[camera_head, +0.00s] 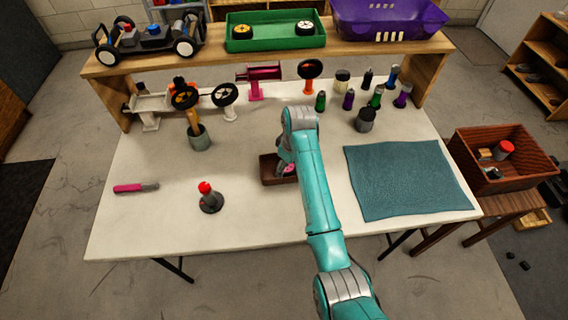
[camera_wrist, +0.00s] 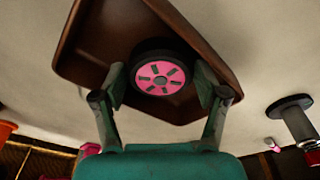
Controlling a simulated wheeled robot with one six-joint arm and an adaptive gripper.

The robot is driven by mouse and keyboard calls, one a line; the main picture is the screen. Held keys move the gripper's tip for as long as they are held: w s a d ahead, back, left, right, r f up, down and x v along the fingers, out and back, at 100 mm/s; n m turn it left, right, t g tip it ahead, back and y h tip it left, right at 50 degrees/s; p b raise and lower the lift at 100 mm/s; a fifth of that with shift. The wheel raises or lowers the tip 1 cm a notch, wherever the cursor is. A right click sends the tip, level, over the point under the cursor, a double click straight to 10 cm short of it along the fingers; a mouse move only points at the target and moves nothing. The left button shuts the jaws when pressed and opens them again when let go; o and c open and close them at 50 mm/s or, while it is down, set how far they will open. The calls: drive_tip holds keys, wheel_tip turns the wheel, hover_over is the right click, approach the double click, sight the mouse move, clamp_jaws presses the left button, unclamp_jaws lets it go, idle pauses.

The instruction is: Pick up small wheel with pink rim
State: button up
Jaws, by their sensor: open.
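The small wheel with the pink rim lies in a brown tray (camera_wrist: 85,57), its pink face toward the camera in the wrist view (camera_wrist: 162,77). In the head view a bit of the pink wheel (camera_head: 289,168) shows beside my arm, and the brown tray (camera_head: 269,171) is partly hidden by it. My gripper (camera_wrist: 160,88) is open, with one finger on each side of the wheel. I cannot tell whether the fingers touch the wheel.
A red-topped stand (camera_head: 209,198) and a pink-handled tool (camera_head: 136,187) lie to the left. A teal mat (camera_head: 408,180) lies to the right. Several bottles and a shelf (camera_head: 270,51) stand at the back. The front left of the table is clear.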

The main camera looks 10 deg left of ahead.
drive_tip(key=c, duration=0.8)
drive_tip(key=shift+o, duration=0.2)
